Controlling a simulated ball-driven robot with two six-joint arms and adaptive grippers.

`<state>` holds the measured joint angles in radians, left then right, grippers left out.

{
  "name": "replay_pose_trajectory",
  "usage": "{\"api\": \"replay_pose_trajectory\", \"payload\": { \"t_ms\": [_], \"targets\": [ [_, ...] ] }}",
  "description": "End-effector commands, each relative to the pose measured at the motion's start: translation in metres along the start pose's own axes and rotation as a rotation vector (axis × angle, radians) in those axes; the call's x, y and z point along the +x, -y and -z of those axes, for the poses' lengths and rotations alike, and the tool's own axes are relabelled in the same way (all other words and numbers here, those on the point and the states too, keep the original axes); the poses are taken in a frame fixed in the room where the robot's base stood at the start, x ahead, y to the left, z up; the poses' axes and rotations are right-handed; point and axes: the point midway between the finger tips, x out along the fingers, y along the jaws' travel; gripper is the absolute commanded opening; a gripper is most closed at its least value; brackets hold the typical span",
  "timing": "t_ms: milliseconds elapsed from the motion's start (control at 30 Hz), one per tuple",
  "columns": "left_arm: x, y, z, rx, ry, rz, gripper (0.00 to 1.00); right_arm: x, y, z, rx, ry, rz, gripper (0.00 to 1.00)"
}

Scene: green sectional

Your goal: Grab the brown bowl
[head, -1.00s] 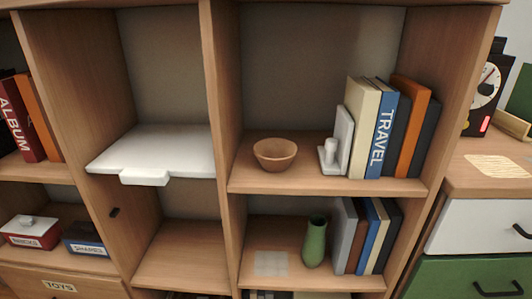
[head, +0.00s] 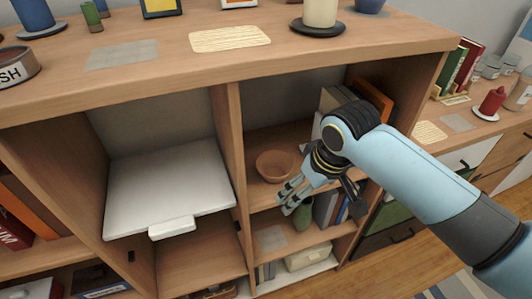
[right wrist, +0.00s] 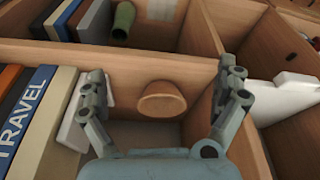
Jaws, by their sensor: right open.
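The brown bowl (head: 274,165) stands upright on the upper shelf of the middle compartment, near its left side. It also shows in the right wrist view (right wrist: 162,101), between and beyond my open fingers. My right gripper (head: 287,197) is open and empty, in front of the shelf and just right of and below the bowl in the head view. In the right wrist view my right gripper (right wrist: 165,88) has its two fingers spread wide, with the bowl between them but apart from both. My left gripper is not in view.
Books (right wrist: 30,115) and a white bookend (right wrist: 75,115) stand beside the bowl. A wooden divider (head: 232,150) bounds its left side, with a white panel (head: 165,185) beyond. A green vase (head: 303,212) stands on the shelf below.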

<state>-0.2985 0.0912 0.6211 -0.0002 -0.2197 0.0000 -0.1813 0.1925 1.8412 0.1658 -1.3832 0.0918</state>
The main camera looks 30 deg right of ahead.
Motion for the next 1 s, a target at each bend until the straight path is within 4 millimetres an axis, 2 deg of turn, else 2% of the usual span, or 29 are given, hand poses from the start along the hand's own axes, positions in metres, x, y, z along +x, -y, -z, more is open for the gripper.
{"api": "replay_pose_trajectory", "payload": {
  "t_ms": [67,200,400,533,800,1000],
  "targets": [
    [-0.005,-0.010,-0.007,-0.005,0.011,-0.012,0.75,-0.003,0.000,0.007,0.000,-0.002,-0.001,1.00],
    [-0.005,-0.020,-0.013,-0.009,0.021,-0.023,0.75,0.004,0.000,0.030,0.001,-0.005,0.000,1.00],
    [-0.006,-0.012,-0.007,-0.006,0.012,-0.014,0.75,0.017,0.000,0.076,0.001,-0.005,0.000,1.00],
    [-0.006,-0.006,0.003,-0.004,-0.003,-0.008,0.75,0.023,0.000,0.098,0.001,-0.003,0.000,1.00],
    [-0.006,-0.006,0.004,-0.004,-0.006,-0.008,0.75,0.030,0.000,0.120,0.000,-0.003,0.000,1.00],
    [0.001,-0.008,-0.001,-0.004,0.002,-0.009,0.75,0.066,0.000,0.117,0.001,0.001,-0.001,1.00]
  ]
}}
